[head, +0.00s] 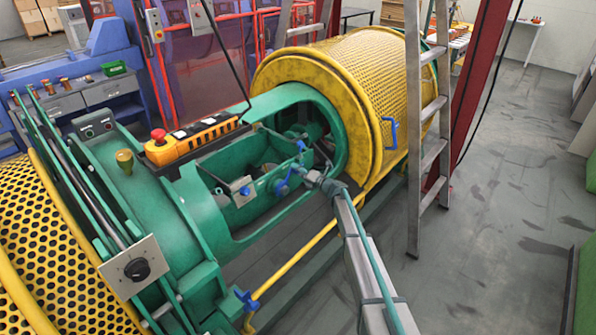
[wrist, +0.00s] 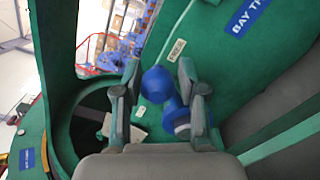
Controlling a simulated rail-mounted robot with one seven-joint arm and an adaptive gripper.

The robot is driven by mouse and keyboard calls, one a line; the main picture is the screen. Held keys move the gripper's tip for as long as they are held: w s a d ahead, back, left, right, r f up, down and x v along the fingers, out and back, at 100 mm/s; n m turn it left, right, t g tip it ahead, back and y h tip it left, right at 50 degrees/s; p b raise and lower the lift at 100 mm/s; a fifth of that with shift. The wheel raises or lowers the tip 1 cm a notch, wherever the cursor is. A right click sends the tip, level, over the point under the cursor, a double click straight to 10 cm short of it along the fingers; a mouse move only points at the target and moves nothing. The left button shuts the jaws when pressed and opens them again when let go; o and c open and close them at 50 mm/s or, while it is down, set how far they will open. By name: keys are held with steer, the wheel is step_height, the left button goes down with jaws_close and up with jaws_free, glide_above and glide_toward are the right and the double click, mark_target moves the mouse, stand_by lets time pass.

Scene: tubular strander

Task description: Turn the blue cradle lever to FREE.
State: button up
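The blue cradle lever (wrist: 158,85) shows in the wrist view as a round knob with a thicker blue hub (wrist: 181,120) below it on the green wall. A small white label reading FREE (wrist: 177,49) sits above and right of the knob. My gripper (wrist: 161,88) is open, with one finger on each side of the knob; I cannot tell whether either finger touches it. In the head view, my gripper (head: 312,177) is at the cradle opening, close beside a blue lever part (head: 283,187). My gripper body hides part of the hub.
A blue plate with white lettering (wrist: 250,15) is on the green wall. Another small white label (wrist: 139,111) is left of the hub. A yellow perforated drum (head: 375,70) and an aluminium ladder (head: 430,150) stand near my arm. Grey floor (head: 510,200) is open at right.

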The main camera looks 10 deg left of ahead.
steer(key=shift+o, duration=1)
steer(key=shift+s, duration=0.1)
steer(key=v, duration=1.2)
